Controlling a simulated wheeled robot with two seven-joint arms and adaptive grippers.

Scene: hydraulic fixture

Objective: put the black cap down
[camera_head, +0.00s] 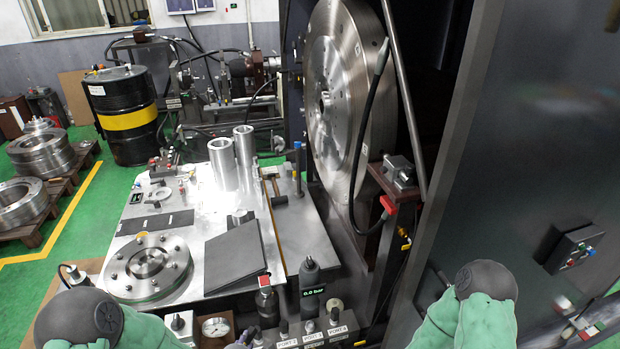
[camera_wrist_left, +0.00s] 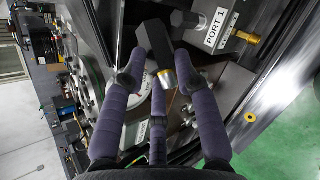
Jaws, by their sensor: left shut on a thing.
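My left gripper (camera_wrist_left: 160,74) has its purple fingers closed around a dark piece with flat sides, which I take as the black cap (camera_wrist_left: 153,42). A silver end with a brass-coloured ring shows by the fingertips; I cannot tell whether it belongs to the cap. In the head view only a little of my left gripper (camera_head: 240,344) shows at the bottom edge, and the cap cannot be made out there. My right gripper is out of view; only that arm shows at the lower right.
The port block (camera_head: 313,340) with labelled ports is close by; its PORT 1 label (camera_wrist_left: 222,29) shows in the wrist view. The metal table (camera_head: 200,215) has some bare room.

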